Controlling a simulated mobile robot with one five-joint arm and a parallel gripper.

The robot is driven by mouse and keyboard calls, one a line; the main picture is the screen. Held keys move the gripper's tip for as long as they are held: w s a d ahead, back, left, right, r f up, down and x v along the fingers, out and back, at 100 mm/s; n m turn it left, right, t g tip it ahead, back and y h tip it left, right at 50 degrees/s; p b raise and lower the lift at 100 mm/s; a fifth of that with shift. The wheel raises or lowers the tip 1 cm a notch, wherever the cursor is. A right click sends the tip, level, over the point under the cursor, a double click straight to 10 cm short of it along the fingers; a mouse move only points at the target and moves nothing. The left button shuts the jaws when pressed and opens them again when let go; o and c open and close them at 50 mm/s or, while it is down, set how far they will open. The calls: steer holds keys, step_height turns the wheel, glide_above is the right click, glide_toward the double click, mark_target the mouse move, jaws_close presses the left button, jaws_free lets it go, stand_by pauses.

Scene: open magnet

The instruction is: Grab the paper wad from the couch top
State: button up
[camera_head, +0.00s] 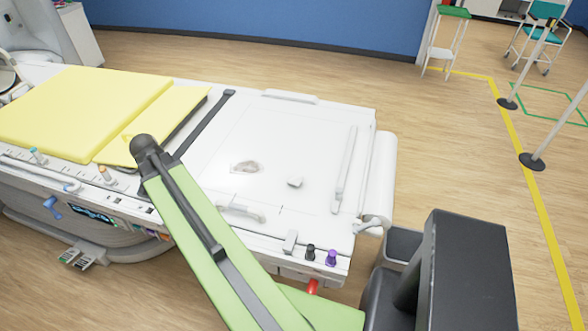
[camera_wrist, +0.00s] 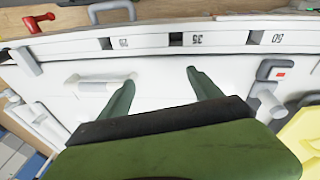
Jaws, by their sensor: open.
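A small crumpled white-grey paper wad (camera_head: 295,182) lies on the bare white couch top (camera_head: 300,125), right of the middle of its flat end. My gripper (camera_wrist: 160,78) shows in the wrist view with its two green fingers apart and nothing between them. White couch surface and a numbered edge rail (camera_wrist: 215,40) lie beyond the fingertips. The paper wad does not show in the wrist view. In the head view my green arm crosses the couch's near edge, and my fingers cannot be made out there.
A flat greyish translucent patch (camera_head: 246,167) lies left of the wad. A raised white bar (camera_head: 344,168) stands to its right and a white handle (camera_head: 240,213) nearer me. Yellow pads (camera_head: 85,105) cover the left part. Black (camera_head: 310,252) and purple knobs (camera_head: 332,257) sit on the near edge.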

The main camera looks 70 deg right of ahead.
steer(key=s+d+r+m+g+p, duration=0.1)
steer(key=s+d+r+m+p, duration=0.2)
steer(key=s+d, duration=0.35)
steer(key=s+d+r+m+p, duration=0.1)
steer(key=s+d+r+m, duration=0.35)
steer(key=d, duration=0.35)
steer(key=m+g+p, duration=0.1)
steer(key=m+g, duration=0.1)
steer(key=m, duration=0.5)
glide_toward(294, 175)
steer(key=b+x, duration=0.5)
steer(key=b, duration=0.5)
steer(key=shift+a+f, duration=0.15)
steer(key=shift+f, duration=0.2)
steer(key=shift+s+f+b, duration=0.1)
steer(key=shift+b, duration=0.25)
steer(key=b+x, duration=0.4)
steer(key=x, duration=0.1)
steer(key=shift+s+b, duration=0.1)
steer(key=shift+b, duration=0.25)
steer(key=shift+c, duration=0.3)
